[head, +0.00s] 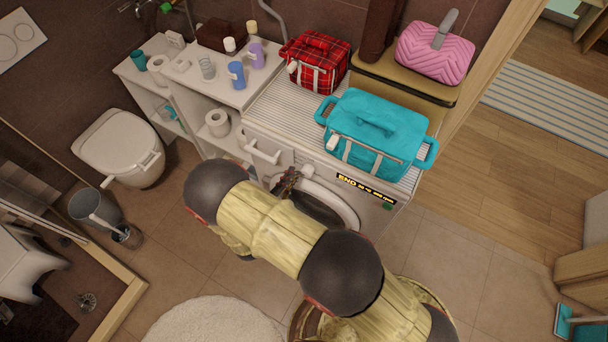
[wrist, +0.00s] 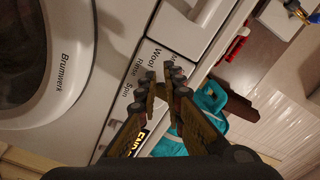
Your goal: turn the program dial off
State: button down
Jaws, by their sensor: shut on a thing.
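The washing machine (head: 274,162) stands in the middle of the head view, with its round door (head: 345,206) partly behind my arm. In the wrist view its white front panel (wrist: 122,35) carries the printed words Wool, Rinse and Spin. My gripper (wrist: 165,84) is at this panel beside those words, its fingers closed in on the program dial. The dial itself is hidden by the fingers, so its pointer cannot be read. The lit display (head: 365,190) reads END; part of it also shows in the wrist view (wrist: 127,146). In the head view my gripper (head: 286,181) is small and partly covered by my arm.
A turquoise bag (head: 378,133) and a red plaid bag (head: 316,62) stand on the washer top. A pink bag (head: 433,55) sits on the brown box behind. A white shelf unit (head: 205,95) with bottles adjoins on the left. Tiled floor is open at right.

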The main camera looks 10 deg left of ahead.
jog(key=shift+d, duration=0.35)
jog(key=v, duration=0.6)
jog(key=shift+a+p, duration=0.3)
jog(key=shift+p, duration=0.05)
